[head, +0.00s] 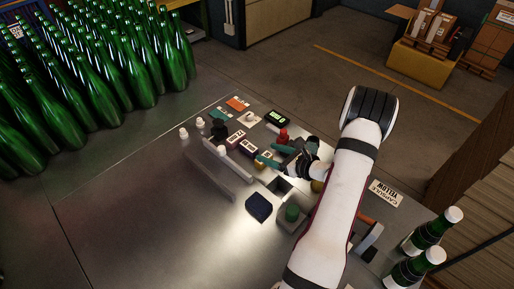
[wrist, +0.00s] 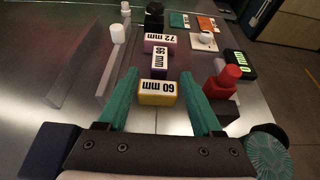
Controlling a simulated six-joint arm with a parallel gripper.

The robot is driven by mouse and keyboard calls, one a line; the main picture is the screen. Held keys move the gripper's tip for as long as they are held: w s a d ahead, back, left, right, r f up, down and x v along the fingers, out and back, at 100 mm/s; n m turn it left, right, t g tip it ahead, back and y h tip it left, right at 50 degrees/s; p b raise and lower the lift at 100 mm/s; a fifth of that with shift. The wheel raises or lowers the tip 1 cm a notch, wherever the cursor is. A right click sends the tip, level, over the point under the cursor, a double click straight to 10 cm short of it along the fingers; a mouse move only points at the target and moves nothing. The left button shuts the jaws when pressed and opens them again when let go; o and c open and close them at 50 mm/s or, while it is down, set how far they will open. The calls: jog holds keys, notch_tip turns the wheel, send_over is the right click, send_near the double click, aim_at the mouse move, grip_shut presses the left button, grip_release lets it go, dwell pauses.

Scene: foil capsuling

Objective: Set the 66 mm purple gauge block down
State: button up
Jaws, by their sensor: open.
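The purple 66 mm gauge block (head: 248,148) sits in a row on the metal table, between the pink-purple 72 mm block (wrist: 161,41) and the yellow 60 mm block (wrist: 157,93). It also shows in the wrist view (wrist: 159,62), turned so that its label runs lengthwise away from me. My gripper (wrist: 160,74) is open, with its green fingers spread wide on either side of the yellow block and their tips near the close end of the purple block. Nothing is held between the fingers. In the head view my gripper (head: 274,157) partly hides the row's near end.
A red-topped piece (wrist: 224,82) and a dark display with green digits (wrist: 236,64) stand right of the fingers. A clear upright panel (head: 228,178) stands left of the blocks. A dark blue block (head: 259,207) lies nearer. Green bottles crowd the upper left.

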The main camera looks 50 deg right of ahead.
jog(key=v, duration=0.2)
jog(key=shift+s+r, duration=0.15)
jog(key=shift+s, duration=0.25)
jog(key=w+a+r+n+g+y, duration=0.2)
jog(key=w+a+r+n+y, duration=0.3)
jog(key=a, duration=0.6)
jog(key=a+r+n+g+y, duration=0.3)
jog(key=a+r+n, duration=0.4)
jog(key=a, duration=0.4)
jog(key=s+a+r+n+g, duration=0.4)
jog(key=s+a+n+g, duration=0.4)
jog(key=s+a+n, duration=0.6)
jog(key=s+n+h, duration=0.4)
jog(key=s+h, duration=0.2)
jog(key=s, duration=0.1)
jog(key=shift+a+g, duration=0.2)
jog(key=shift+g, duration=0.1)
jog(key=shift+s, duration=0.1)
